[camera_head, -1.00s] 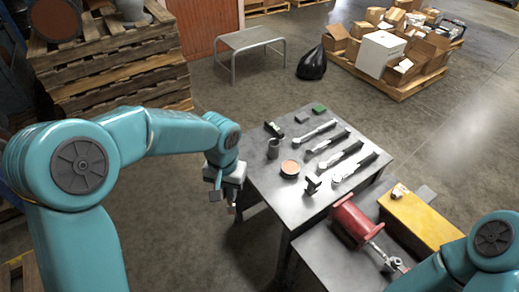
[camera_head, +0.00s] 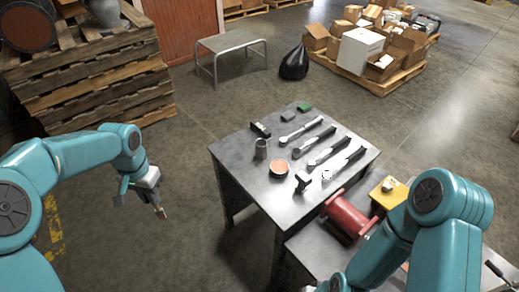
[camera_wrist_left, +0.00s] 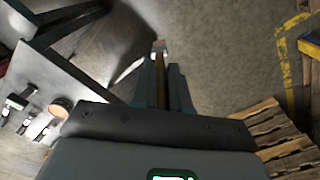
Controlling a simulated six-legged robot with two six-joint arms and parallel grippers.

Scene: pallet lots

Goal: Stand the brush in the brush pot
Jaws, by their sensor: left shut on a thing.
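The brush pot (camera_head: 261,149) is a small grey cylinder standing upright near the left edge of the dark table (camera_head: 240,172). My left gripper (camera_head: 157,203) is left of the table, over open floor, clear of the pot. It is shut on the brush (camera_head: 163,213), whose end sticks out below the fingers. In the left wrist view the brush (camera_wrist_left: 160,78) lies between the two fingers with its pale tip pointing away; the rest is hidden by the gripper. My right arm comes in at the lower right; its gripper is mostly cut off at the bottom edge.
Beside the pot are a round orange-topped tin (camera_head: 279,168), a dark block (camera_head: 260,130), a green block (camera_head: 304,106) and several long tools (camera_head: 325,150). A red cylinder (camera_head: 347,216) lies on the nearer table. Stacked pallets (camera_head: 95,85) stand behind my left arm.

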